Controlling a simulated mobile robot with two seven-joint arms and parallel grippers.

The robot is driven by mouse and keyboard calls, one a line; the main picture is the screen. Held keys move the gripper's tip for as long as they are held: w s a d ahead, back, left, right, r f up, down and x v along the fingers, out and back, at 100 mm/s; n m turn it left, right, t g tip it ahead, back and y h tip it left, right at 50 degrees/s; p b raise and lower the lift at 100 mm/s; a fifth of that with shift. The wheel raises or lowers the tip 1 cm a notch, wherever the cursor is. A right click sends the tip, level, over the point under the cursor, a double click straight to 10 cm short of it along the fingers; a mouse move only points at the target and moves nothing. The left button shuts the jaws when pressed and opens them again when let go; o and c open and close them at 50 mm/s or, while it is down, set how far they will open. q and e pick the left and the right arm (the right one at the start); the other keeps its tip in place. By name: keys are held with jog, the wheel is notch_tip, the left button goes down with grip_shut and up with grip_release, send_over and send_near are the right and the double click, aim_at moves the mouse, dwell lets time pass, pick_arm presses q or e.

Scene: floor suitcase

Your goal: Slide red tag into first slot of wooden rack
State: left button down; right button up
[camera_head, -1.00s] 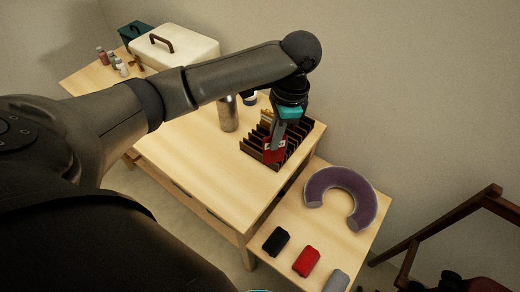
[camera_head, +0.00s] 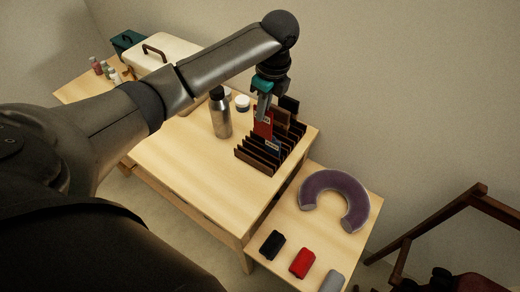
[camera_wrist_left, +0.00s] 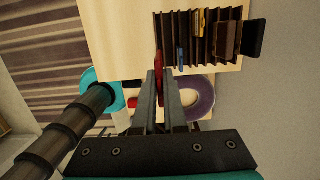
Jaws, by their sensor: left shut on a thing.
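My left gripper (camera_head: 262,108) is shut on the red tag (camera_head: 263,124), holding it upright over the wooden rack (camera_head: 252,163). In the left wrist view the red tag (camera_wrist_left: 160,62) shows edge-on just beyond the fingertips (camera_wrist_left: 160,74), at the left end of the dark slotted rack (camera_wrist_left: 171,22). I cannot tell whether its lower edge is between dividers. A blue tag (camera_head: 273,145) stands in the rack, close to the red one. My right gripper is not in view.
Brown and black tags (camera_head: 289,104) stand at the rack's far end; a yellow one (camera_wrist_left: 198,26) is also in it. A metal bottle (camera_head: 221,118) and white jar (camera_head: 242,103) stand left of the rack. A purple neck pillow (camera_head: 345,187) lies on the lower table.

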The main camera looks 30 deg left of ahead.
aim_at(269, 123)
pick_arm(q)
notch_tip(269, 123, down, 12)
jog(key=shift+r+b, duration=0.25)
jog(key=shift+b, duration=0.8)
jog(key=shift+f+b, duration=0.55)
jog(key=shift+f, duration=1.45)
jog(key=shift+f, duration=0.1)
jog(key=c, duration=1)
grip_release()
jog(key=r+p, duration=0.1)
jog(key=r, duration=0.3)
jog(key=d+r+p, duration=0.1)
jog(key=r, duration=0.3)
jog(key=d+r+p, duration=0.1)
jog(key=r, duration=0.3)
jog(key=shift+r, duration=0.1)
